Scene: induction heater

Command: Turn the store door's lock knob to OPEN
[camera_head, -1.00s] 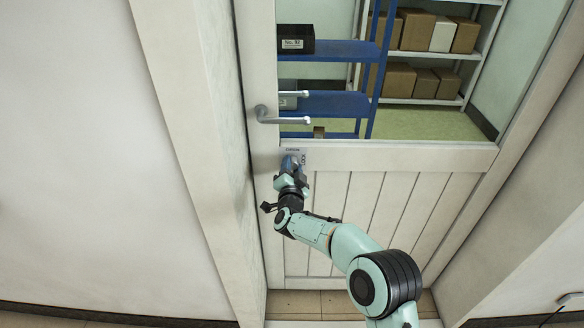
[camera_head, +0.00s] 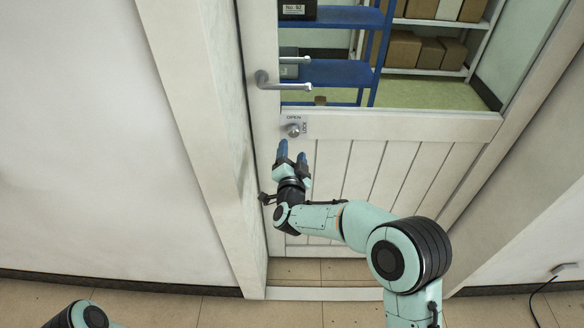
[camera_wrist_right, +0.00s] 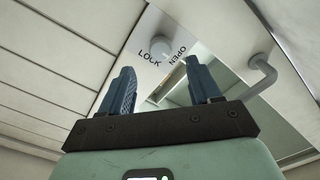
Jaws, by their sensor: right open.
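The lock knob (camera_head: 294,130) is a small silver round knob on the white store door (camera_head: 400,126), below the lever handle. An OPEN label is above it and a LOCK label to its right. In the right wrist view the knob (camera_wrist_right: 160,47) shows beyond the fingertips, between the two labels. I cannot tell which label it points to. My right gripper (camera_head: 292,152) is open and empty, with its blue fingers just below the knob and apart from it. Its fingers also show spread in the right wrist view (camera_wrist_right: 162,72). My left gripper is out of view.
The lever handle (camera_head: 283,84) sticks out above the knob. Through the door's window are blue shelves (camera_head: 340,72) and cardboard boxes (camera_head: 405,76). The door frame (camera_head: 195,110) stands close on the left. The tiled floor (camera_head: 240,312) in front is clear.

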